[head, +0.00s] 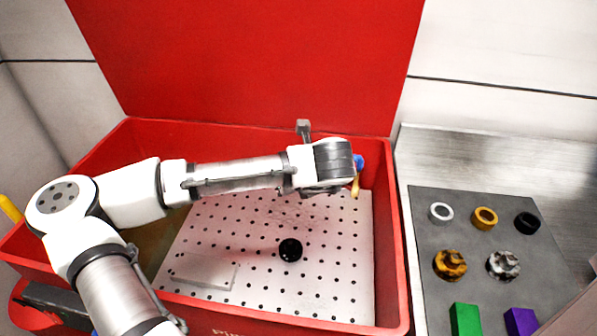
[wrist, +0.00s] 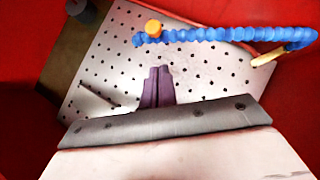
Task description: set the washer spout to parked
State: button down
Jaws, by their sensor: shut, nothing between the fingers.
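The washer is an open red tub (head: 399,250) with a raised red lid (head: 255,60) and a pale perforated plate (head: 330,270) inside. Its spout is a blue segmented hose (wrist: 215,35) with an orange nozzle (wrist: 153,28). In the wrist view the hose runs from the right edge leftward over the plate, nozzle at its left end. In the head view only a bit of blue (head: 359,162) shows beside my wrist, which hides the rest. My gripper (wrist: 160,72) is shut and empty, its dark fingers over the plate, appearing below the nozzle in the picture and apart from it.
A yellowish stick-like piece (wrist: 263,59) is by the hose at the tub's right side. A black round knob (head: 290,249) is on the plate. A dark mat (head: 470,205) with rings, knobs and coloured blocks lies on the metal bench at right. The tub walls surround my gripper.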

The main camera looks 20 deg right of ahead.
jog(key=shift+w+a+f+p, duration=0.1)
jog(key=shift+w+p, duration=0.1)
jog(key=shift+w, duration=0.5)
jog(key=shift+w+f+p, duration=0.15)
jog(key=shift+w+p, duration=0.1)
jog(key=shift+w, duration=0.5)
jog(key=shift+w+a+f+p, duration=0.1)
jog(key=shift+w+p, duration=0.1)
jog(key=shift+w, duration=0.5)
jog(key=shift+w, duration=1.4)
jog(key=shift+s+d, duration=0.1)
